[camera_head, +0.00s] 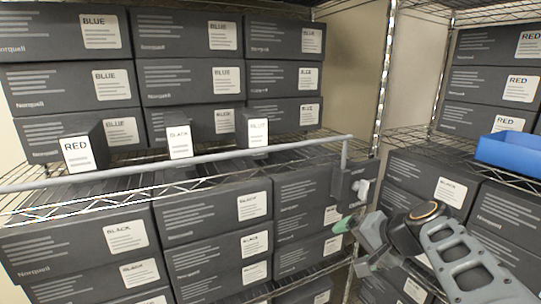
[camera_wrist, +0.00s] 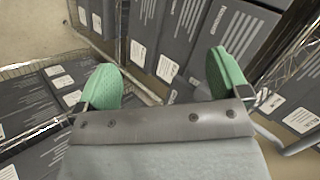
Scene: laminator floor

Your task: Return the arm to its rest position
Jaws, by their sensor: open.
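My gripper (camera_wrist: 166,82) is open in the wrist view. Its two green fingertips stand wide apart with nothing between them. In the head view my arm reaches in from the lower right, and a green fingertip of my gripper (camera_head: 342,226) shows in front of the shelving.
Small boxes labelled RED (camera_head: 78,150), BLACK (camera_head: 179,142) and BLUE (camera_head: 257,132) stand behind a grey rail (camera_head: 215,155) on a wire shelf. Large dark cartons (camera_head: 90,240) fill the racks. A blue bin (camera_head: 508,150) sits at right.

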